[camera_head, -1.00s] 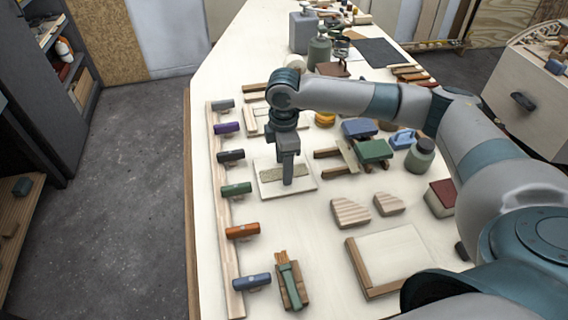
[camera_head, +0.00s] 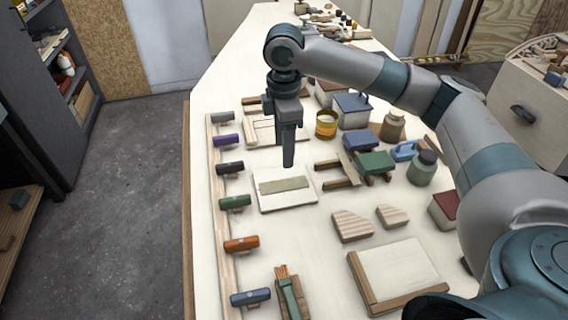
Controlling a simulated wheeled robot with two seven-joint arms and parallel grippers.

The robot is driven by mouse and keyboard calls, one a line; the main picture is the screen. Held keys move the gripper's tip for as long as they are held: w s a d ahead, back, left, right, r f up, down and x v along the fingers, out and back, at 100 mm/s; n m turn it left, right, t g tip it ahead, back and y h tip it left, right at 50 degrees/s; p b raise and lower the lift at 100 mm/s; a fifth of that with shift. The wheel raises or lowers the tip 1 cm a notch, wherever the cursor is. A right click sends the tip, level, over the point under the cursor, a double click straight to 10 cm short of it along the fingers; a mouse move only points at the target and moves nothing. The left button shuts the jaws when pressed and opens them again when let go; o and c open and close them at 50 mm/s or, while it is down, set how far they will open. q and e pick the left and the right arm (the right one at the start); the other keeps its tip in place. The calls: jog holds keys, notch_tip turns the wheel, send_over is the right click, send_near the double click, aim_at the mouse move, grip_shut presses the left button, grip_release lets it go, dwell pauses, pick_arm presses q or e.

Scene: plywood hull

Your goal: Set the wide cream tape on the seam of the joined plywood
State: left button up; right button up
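A flat beige strip, which looks like the wide cream tape (camera_head: 284,185), lies across the middle of the pale plywood panel (camera_head: 300,199) on the bench. The seam itself is not visible, so I cannot tell how exactly the strip covers it. My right gripper (camera_head: 288,162) points down above the strip's far edge, with a small gap that looks clear of it. Its fingers line up edge-on, so their opening does not show. My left gripper is out of view.
Several coloured-handled clamps (camera_head: 235,202) line a wooden strip at the bench's left edge. A green clamp on wood (camera_head: 289,297), wood wedges (camera_head: 352,226) and a framed board (camera_head: 398,272) are nearer. A green block (camera_head: 375,162) and jar (camera_head: 423,168) stand right.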

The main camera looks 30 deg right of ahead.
notch_tip(320, 180, up, 6)
jog(key=shift+r+b, duration=0.25)
jog(key=shift+b, duration=0.15)
dwell(0.5)
